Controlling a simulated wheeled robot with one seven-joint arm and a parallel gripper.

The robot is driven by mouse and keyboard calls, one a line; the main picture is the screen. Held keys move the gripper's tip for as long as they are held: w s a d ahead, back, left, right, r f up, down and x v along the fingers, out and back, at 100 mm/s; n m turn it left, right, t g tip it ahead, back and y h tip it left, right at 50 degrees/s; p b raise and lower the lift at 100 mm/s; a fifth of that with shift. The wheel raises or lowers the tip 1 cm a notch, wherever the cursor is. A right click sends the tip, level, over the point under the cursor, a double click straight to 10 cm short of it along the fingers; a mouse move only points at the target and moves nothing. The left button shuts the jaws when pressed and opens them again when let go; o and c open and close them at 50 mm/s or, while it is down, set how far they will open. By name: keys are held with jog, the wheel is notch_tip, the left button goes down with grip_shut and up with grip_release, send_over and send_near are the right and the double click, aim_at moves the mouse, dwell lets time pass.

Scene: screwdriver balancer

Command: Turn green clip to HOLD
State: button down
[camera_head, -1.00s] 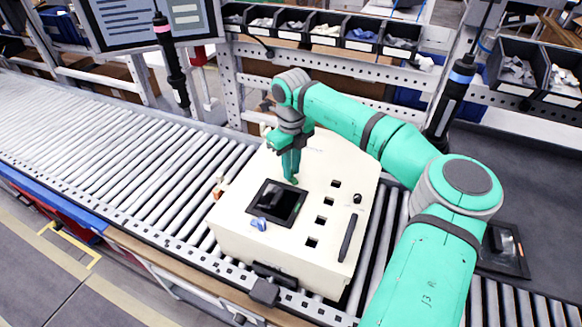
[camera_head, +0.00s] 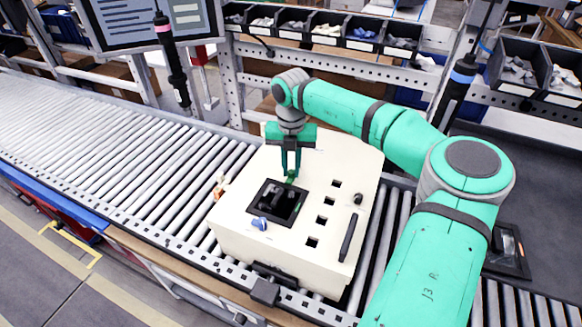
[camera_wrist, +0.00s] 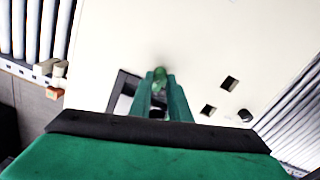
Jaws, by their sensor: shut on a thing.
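The green clip (camera_head: 291,177) sits at the far edge of the dark square opening (camera_head: 262,205) on top of the cream box (camera_head: 322,258). It also shows in the wrist view (camera_wrist: 159,74), between the fingertips. My gripper (camera_head: 291,171) points down at it with its fingers closed around the clip; it also shows in the wrist view (camera_wrist: 160,80). The fingers hide part of the clip. A blue clip (camera_head: 259,223) sits at the near edge of the same opening. I cannot make out any HOLD marking.
The box stands on a roller conveyor (camera_head: 120,140). Its top has several small square holes, a black knob (camera_head: 358,198) and a black handle (camera_head: 348,236) on the right. Two hanging screwdrivers (camera_head: 172,65) and (camera_head: 455,95) and a shelf of parts bins (camera_head: 330,30) stand behind.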

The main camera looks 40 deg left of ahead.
aim_at(291, 172)
jog(key=shift+r+m, duration=0.1)
jog(key=shift+m, duration=0.5)
jog(key=c, duration=1.7)
grip_release()
jog(key=shift+o, duration=0.2)
notch_tip(291, 172, up, 11)
